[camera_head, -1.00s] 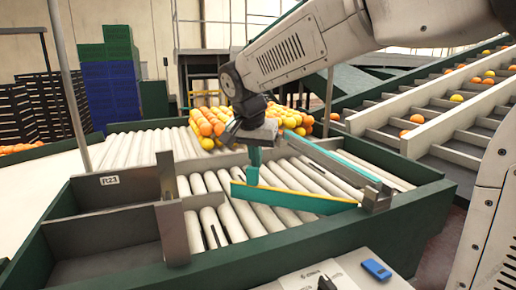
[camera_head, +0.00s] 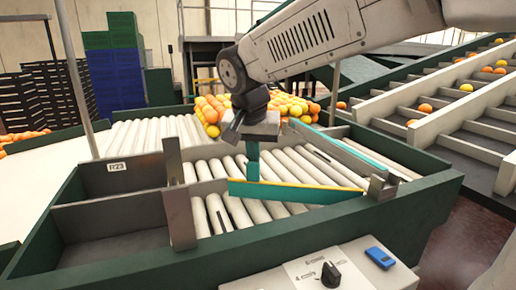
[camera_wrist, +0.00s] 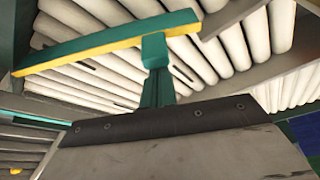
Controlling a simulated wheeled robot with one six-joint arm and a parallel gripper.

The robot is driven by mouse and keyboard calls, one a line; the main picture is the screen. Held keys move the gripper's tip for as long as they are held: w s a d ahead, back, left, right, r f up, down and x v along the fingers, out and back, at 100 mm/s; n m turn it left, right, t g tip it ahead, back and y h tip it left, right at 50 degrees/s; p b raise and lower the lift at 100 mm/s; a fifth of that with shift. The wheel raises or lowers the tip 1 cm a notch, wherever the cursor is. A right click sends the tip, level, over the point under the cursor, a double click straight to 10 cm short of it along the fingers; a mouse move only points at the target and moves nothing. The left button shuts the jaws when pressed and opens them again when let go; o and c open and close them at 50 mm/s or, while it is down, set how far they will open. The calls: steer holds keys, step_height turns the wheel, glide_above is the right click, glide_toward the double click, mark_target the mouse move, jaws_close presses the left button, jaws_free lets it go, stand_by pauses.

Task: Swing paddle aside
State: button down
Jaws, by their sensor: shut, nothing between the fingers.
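The paddle (camera_head: 295,191) is a long teal bar with a yellow top edge, lying across the white rollers. Its right end is by a metal bracket (camera_head: 381,188) on the near frame, and its left end is free. My gripper (camera_head: 252,172) points down with its teal fingers together, behind the paddle near the free end. In the wrist view the shut fingers (camera_wrist: 155,48) reach the side of the paddle (camera_wrist: 90,49) and appear to touch it. The fingertips' lower ends are hidden behind the paddle in the head view.
A second teal-edged rail (camera_head: 343,147) runs along the right side of the rollers. A grey upright plate (camera_head: 180,213) stands to the left, beside empty bins (camera_head: 110,212). Oranges (camera_head: 212,108) are heaped behind. A control box with a knob (camera_head: 331,274) is in front.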

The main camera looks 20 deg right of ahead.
steer(key=s+a+n+y, duration=0.1)
steer(key=s+a+n, duration=0.1)
steer(key=s, duration=0.4)
steer(key=s+a+n+y, duration=0.1)
steer(key=s+a+n, duration=0.1)
steer(key=s+n, duration=0.2)
steer(key=shift+s+t, duration=0.3)
steer(key=shift+s, duration=0.85)
steer(key=shift+f, duration=0.15)
step_height(320, 180, up, 10)
steer(key=shift+g, duration=0.7)
steer(key=s+d+f, duration=0.1)
steer(key=d+f, duration=0.1)
steer(key=f, duration=0.1)
steer(key=s+d+f, duration=0.2)
steer(key=d+f, duration=0.1)
steer(key=s+d+f, duration=0.2)
steer(key=shift+s+d+f, duration=0.25)
steer(key=shift+d+f, duration=0.05)
steer(key=shift+f, duration=0.1)
steer(key=shift+g, duration=0.5)
steer(key=s+d+f, duration=0.1)
steer(key=s+f, duration=0.1)
steer(key=s+d+f, duration=0.1)
steer(key=s+f, duration=0.1)
steer(key=f, duration=0.1)
steer(key=s+d+f, duration=0.1)
steer(key=s+f, duration=0.1)
steer(key=shift+s+d+f, duration=0.15)
steer(key=shift+f, duration=0.15)
